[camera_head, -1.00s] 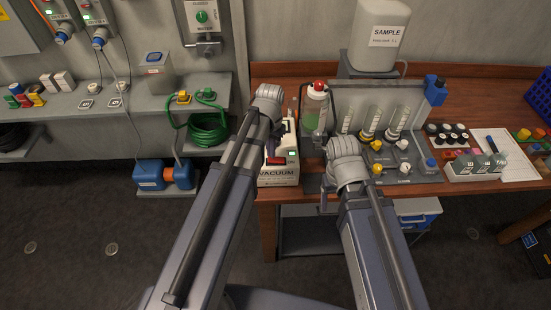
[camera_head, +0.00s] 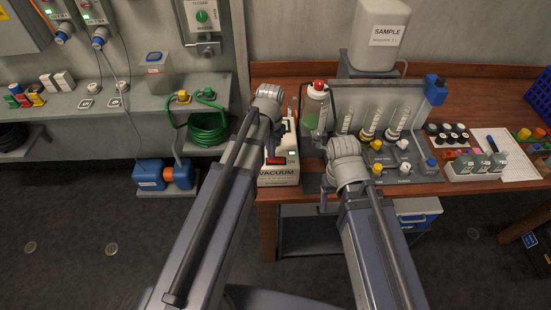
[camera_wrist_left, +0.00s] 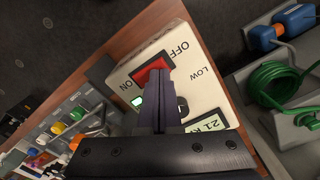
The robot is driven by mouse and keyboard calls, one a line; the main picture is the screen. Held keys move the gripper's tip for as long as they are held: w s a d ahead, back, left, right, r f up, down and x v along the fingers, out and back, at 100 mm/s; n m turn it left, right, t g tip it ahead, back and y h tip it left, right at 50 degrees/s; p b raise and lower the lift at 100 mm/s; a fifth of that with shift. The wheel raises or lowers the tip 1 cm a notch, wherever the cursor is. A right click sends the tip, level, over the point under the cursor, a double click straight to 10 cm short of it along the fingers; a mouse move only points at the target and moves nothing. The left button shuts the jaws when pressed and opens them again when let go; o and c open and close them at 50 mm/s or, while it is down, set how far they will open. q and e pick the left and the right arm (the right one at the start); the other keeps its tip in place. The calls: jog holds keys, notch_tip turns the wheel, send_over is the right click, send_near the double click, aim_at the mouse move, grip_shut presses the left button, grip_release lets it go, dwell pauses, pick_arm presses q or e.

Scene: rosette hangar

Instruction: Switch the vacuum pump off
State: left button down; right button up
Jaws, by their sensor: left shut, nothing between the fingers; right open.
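The vacuum pump (camera_head: 278,180) is a pale box marked VACUUM at the bench's left front edge, partly behind my left arm. In the left wrist view its face (camera_wrist_left: 196,88) shows a red rocker switch (camera_wrist_left: 151,71) between OFF and ON, a lit green lamp (camera_wrist_left: 137,101), a dark knob (camera_wrist_left: 182,106) and a lit display (camera_wrist_left: 207,124). My left gripper (camera_wrist_left: 160,74) is shut and empty, its tips over the rocker's edge; I cannot tell whether they touch. Which side of the rocker is down is unclear. My right gripper (camera_head: 325,192) is open at the bench's front edge, partly hidden.
A grey rack with tubes and valves (camera_head: 390,160) stands right of the pump. A bottle with a red cap (camera_head: 317,105) is behind. A green hose coil (camera_head: 207,129) and a blue motor unit (camera_head: 150,174) lie left. The dark floor in front is mostly clear.

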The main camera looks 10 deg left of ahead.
aim_at(272, 160)
pick_arm(q)
jog(key=shift+f+b, duration=0.8)
jog(key=shift+f, duration=0.05)
jog(key=shift+r, duration=0.1)
notch_tip(272, 160, up, 7)
jog(key=p, duration=0.7)
dwell(0.4)
jog(key=shift+s+d+f, duration=0.2)
jog(key=shift+f, duration=0.05)
jog(key=s+d+f+b, duration=0.3)
jog(key=s+d, duration=0.2)
jog(key=s, duration=0.2)
jog(key=s+d+f+m+y+b, duration=0.1)
jog(key=s+d+f+b, duration=0.3)
jog(key=s, duration=0.3)
jog(key=shift+d, duration=0.55)
